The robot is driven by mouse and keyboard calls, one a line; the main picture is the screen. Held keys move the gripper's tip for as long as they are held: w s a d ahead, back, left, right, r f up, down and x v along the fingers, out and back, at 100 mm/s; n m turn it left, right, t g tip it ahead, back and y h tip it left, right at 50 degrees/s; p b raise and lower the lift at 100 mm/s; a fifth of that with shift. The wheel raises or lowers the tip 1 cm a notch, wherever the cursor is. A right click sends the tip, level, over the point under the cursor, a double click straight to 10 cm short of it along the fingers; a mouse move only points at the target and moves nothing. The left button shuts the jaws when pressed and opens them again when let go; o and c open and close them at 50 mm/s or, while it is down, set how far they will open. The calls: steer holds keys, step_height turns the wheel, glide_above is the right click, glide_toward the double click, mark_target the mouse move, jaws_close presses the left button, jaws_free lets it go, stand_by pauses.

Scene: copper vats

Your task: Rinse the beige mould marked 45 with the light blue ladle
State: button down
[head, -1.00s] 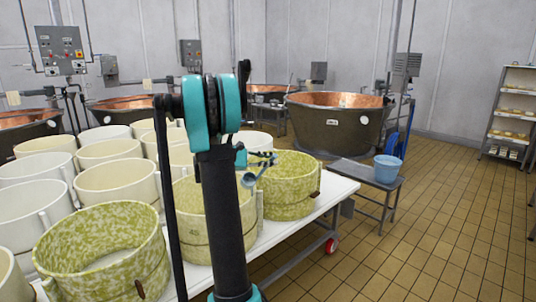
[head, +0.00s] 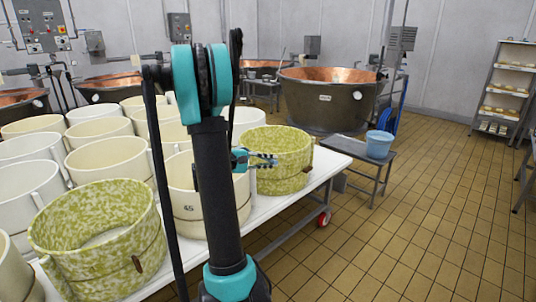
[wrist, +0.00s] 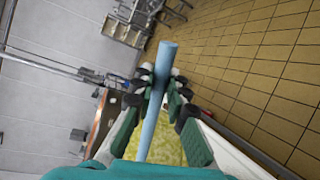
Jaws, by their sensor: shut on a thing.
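The beige mould marked 45 (head: 182,190) stands on the white table, partly hidden behind my arm; its number shows on the front wall. My gripper (head: 268,160) is above and to the right of that mould in the picture, in front of the green speckled mould (head: 284,178). It is shut on the light blue ladle; in the wrist view, the ladle's handle (wrist: 160,88) runs between the fingers (wrist: 157,88). The ladle's bowl cannot be made out in either current view.
Several white and beige moulds crowd the table (head: 262,212) to the left. Another green speckled mould (head: 98,262) stands at the front left. A light blue bucket (head: 379,145) sits on a low grey bench (head: 372,168). A copper vat (head: 325,105) is behind. The tiled floor at right is clear.

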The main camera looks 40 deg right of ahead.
step_height(320, 180, down, 9)
steer(key=s+m+t, duration=0.1)
steer(key=s+m, duration=0.1)
steer(key=m, duration=0.1)
steer(key=shift+s+a+m, duration=0.2)
steer(key=shift+a+m, duration=0.15)
steer(key=shift+m, duration=0.05)
steer(key=shift+w, duration=0.15)
stand_by(0.7)
